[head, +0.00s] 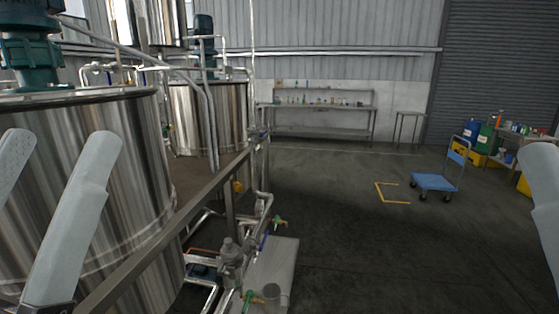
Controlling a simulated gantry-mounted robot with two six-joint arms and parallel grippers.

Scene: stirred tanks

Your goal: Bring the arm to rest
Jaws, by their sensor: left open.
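My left gripper (62,142) is at the left edge, in front of the large steel tank (125,170). Its two pale fingers point up and stand wide apart, with nothing between them. I cannot tell how far the fingers are from the tank wall. At the right edge a pale part of my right gripper (540,185) shows, cut off by the frame. Its other finger is out of view.
A grey rail (165,235) runs diagonally before the tank. Pipes and valves (232,258) sit low in the middle, near a pale slab (280,268). A blue cart (434,182) stands at right. A workbench (320,106) lines the back wall.

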